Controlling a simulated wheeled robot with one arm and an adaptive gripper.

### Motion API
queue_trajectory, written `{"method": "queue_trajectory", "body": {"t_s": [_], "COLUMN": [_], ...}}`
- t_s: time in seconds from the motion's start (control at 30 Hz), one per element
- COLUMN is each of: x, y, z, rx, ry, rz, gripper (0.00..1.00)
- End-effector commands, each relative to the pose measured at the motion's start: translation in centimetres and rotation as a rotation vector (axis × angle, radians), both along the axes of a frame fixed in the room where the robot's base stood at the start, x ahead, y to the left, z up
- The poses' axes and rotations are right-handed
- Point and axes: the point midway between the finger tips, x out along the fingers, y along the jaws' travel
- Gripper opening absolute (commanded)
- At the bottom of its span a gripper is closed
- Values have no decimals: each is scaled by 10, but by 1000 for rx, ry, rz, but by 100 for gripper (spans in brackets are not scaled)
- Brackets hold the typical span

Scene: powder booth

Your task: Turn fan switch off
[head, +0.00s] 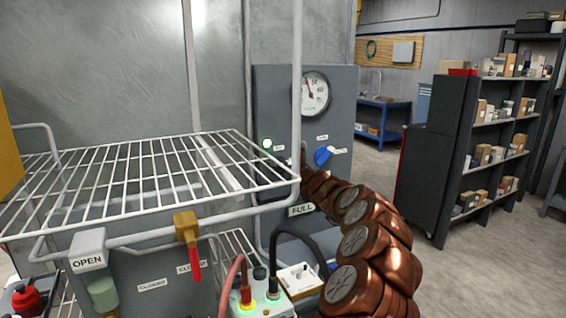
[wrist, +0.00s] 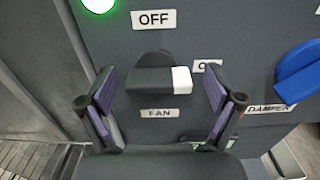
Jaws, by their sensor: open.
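The fan switch (wrist: 158,80) is a black rotary knob with a white tip, on a grey panel (head: 262,95). Its bar lies level, with the white tip to the right, by the partly covered ON label (wrist: 206,66). The OFF label (wrist: 153,19) is above the knob, and the FAN label (wrist: 159,113) is below it. My gripper (wrist: 160,84) is open, with one finger on each side of the knob. A gap shows on both sides. In the head view the knob is hidden around the rack post and my arm.
A lit green lamp (wrist: 99,4) is up and left of the knob. The blue damper knob (wrist: 300,72) is close on the right. In the head view, a white wire rack (head: 140,180) and its post stand in front of the panel, with a gauge (head: 312,93) above.

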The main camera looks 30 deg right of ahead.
Motion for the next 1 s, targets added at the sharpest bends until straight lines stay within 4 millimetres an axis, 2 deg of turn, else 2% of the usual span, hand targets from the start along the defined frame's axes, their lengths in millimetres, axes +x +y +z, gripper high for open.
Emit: {"method": "queue_trajectory", "body": {"t_s": [0.5, 1.0], "x": [7, 7], "y": [1, 1], "z": [-1, -1], "rx": [1, 1], "ry": [0, 0], "rz": [3, 3], "gripper": [91, 39]}}
